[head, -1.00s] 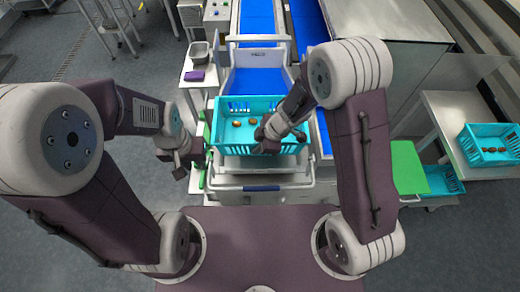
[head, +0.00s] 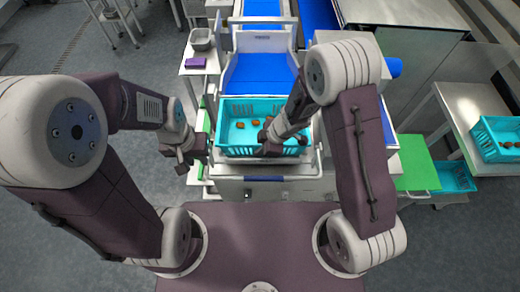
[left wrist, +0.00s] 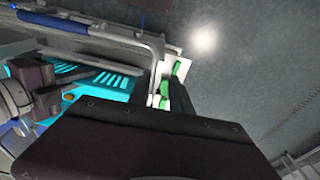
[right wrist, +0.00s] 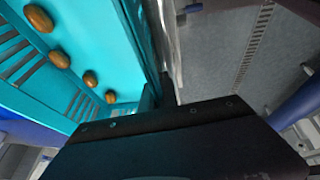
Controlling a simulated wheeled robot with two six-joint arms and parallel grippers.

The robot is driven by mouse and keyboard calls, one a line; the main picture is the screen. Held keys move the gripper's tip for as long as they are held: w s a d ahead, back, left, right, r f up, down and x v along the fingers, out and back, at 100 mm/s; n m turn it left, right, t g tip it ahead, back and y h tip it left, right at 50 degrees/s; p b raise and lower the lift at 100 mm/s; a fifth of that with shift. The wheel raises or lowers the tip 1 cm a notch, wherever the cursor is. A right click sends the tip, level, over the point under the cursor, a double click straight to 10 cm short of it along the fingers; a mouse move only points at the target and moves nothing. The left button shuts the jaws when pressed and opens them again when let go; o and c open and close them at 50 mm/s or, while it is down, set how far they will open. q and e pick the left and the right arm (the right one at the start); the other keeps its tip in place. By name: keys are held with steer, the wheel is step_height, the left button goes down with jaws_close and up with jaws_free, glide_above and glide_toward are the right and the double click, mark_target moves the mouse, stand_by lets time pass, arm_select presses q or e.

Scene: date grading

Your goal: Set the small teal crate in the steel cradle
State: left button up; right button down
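A teal crate (head: 240,150) with several brown dates in it is at the near end of the blue chute, over a pale metal frame (head: 290,188). I cannot tell whether it rests on this frame, which may be the cradle. My right gripper (head: 270,149) is at the crate's near wall and looks shut on it. In the right wrist view a dark finger lies along the crate's wall (right wrist: 125,30). My left gripper (head: 190,156) is just left of the crate and looks apart from it. In the left wrist view the crate (left wrist: 115,82) is left of the fingers; their opening is unclear.
A second teal crate (head: 486,148) stands on a side table at the right edge. Another teal bin (head: 455,178) sits low beside a green panel (head: 410,170). A small stand with a grey tub (head: 201,40) and purple block (head: 196,62) is at the left.

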steer(key=shift+f, duration=0.1)
steer(key=c, duration=1.9)
jaws_free()
steer(key=p+v, duration=0.6)
steer(key=v, duration=0.6)
steer(key=shift+s+p, duration=0.1)
steer(key=shift+p, duration=0.2)
